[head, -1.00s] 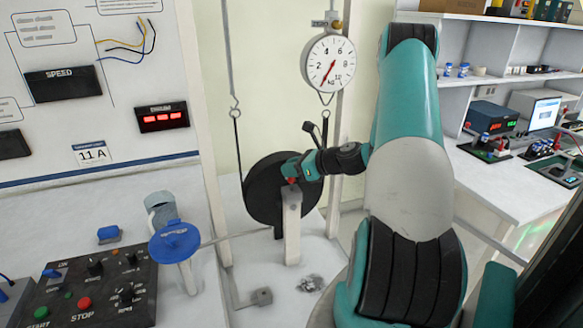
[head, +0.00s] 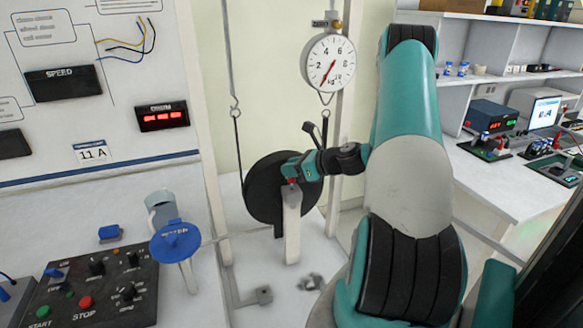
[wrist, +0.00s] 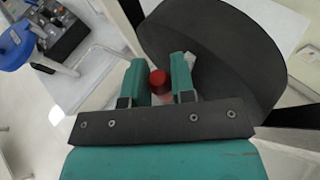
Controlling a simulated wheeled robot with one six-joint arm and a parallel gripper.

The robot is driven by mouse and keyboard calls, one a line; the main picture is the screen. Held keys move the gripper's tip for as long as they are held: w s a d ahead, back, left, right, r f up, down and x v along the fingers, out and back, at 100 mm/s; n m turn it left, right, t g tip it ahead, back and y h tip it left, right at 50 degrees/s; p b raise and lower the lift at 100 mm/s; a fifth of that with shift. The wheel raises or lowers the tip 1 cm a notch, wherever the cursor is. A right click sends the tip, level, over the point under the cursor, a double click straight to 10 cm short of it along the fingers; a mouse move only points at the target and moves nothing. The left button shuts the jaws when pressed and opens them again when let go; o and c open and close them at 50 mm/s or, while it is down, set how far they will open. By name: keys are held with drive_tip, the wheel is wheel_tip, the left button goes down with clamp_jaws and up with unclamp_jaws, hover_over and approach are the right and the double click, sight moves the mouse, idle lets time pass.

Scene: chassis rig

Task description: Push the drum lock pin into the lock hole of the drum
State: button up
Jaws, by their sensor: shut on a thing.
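The black drum (head: 264,192) stands upright behind a white post (head: 292,225); it also fills the upper right of the wrist view (wrist: 215,50). The lock pin has a red head (wrist: 158,80), which shows between my two teal fingers in the wrist view. In the head view the red head (head: 292,181) is a small spot at the top of the post. My gripper (head: 288,170) is shut on the pin at the drum's face. The lock hole is hidden, and I cannot tell how deep the pin sits.
A dial gauge (head: 330,62) hangs above the drum. A cord (head: 240,155) runs down beside the drum. A side bench (head: 500,185) with instruments is at the right.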

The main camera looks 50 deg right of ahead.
sight(291, 181)
drive_tip(key=shift+f+b, duration=0.5)
drive_tip(key=shift+f, duration=0.85)
drive_tip(key=shift+s+a+f, duration=0.1)
drive_tip(key=shift+a+f, duration=0.05)
drive_tip(key=shift+f, duration=0.1)
drive_tip(key=shift+r, duration=0.15)
drive_tip(key=shift+r+p, duration=1)
drive_tip(key=shift+p, duration=0.75)
idle(0.8)
drive_tip(key=shift+f+b, duration=0.45)
drive_tip(key=shift+f, duration=0.3)
